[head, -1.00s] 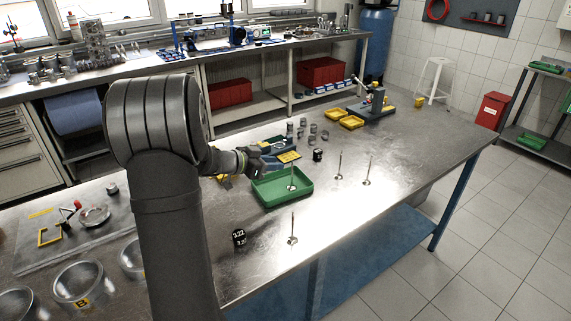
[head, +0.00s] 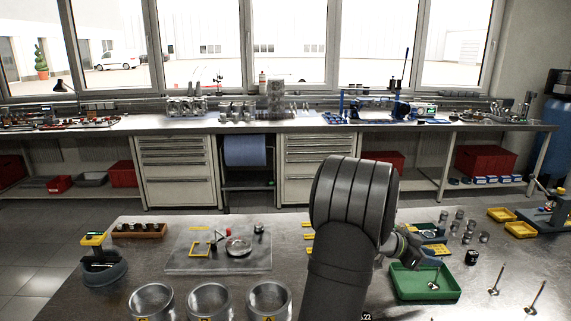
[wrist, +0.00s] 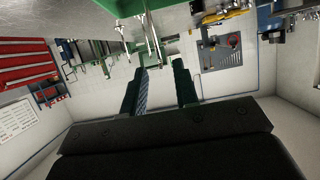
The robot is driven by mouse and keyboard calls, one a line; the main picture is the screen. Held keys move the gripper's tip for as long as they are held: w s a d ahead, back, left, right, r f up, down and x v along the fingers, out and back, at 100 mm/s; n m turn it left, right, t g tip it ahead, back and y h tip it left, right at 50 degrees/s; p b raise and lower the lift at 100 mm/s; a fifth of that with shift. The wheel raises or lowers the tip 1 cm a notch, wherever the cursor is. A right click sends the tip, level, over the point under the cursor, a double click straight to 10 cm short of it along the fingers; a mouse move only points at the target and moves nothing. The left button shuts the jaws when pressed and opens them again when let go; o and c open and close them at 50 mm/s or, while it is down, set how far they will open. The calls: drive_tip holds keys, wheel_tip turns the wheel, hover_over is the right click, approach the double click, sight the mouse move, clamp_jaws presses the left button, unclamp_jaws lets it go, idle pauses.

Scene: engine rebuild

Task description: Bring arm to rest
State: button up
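My arm rises in the middle right of the head view, bent at a dark rounded joint. My gripper (head: 432,260) is largely hidden behind that arm and hangs over the green tray (head: 405,297). A metal valve (head: 433,285) stands in the tray below it. In the wrist view the two fingers of my gripper (wrist: 161,85) are apart, with a gap between them and nothing seen held. The valve (wrist: 154,40) and the green tray (wrist: 75,18) show beyond the fingertips at the top of that view.
Two more valves (head: 497,280) (head: 535,297) stand right of the tray. Small metal cylinders (head: 459,216) and yellow trays (head: 520,230) lie behind.

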drive_tip(key=x, duration=0.7)
drive_tip(key=shift+a+f, duration=0.15)
drive_tip(key=shift+f, duration=0.05)
wheel_tip(320, 180, up, 4)
drive_tip(key=shift+a+r, duration=0.15)
